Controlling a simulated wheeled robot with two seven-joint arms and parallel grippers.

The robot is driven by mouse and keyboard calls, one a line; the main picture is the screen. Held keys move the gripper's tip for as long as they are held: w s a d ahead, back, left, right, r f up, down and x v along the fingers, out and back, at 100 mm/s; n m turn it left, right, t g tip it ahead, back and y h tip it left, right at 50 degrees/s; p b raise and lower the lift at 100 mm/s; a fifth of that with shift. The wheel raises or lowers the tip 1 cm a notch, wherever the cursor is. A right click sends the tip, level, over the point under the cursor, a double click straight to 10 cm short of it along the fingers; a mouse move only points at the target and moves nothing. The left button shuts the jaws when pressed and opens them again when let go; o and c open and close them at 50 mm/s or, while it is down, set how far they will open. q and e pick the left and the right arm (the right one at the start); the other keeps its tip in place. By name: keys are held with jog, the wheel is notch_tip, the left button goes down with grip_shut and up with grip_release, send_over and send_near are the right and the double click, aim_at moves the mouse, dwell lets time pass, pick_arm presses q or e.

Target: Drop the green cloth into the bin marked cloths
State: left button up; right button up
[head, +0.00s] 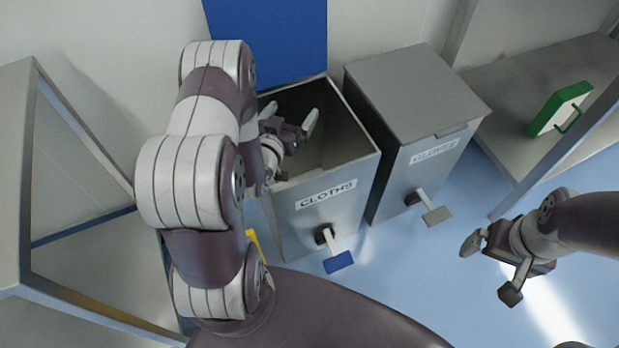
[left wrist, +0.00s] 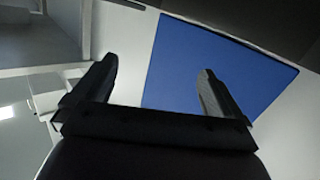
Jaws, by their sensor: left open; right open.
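The bin marked cloths (head: 330,215) is a grey box with its top open and a blue pedal (head: 338,262) at its front. A blue panel (head: 265,35) stands upright behind it, like a raised lid; it also shows in the left wrist view (left wrist: 205,75). My left gripper (head: 290,117) is open and empty over the bin's opening; its spread fingers also show in the left wrist view (left wrist: 158,68). My right gripper (head: 488,270) is open and empty over the floor at right. No green cloth shows; the bin's bottom is partly hidden by my left arm and shadow.
A second grey bin (head: 415,165) with a shut grey lid and grey pedal stands right of the cloths bin. A green-edged white case (head: 561,108) stands on a grey surface (head: 510,85) at right. A metal-framed structure (head: 80,150) is at left. Blue floor is clear at lower right.

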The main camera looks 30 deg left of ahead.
pick_arm(q)
jog(key=d+r+p, duration=0.6)
jog(key=d+r, duration=0.5)
jog(key=shift+w+d, duration=0.2)
jog(key=shift+d, duration=0.15)
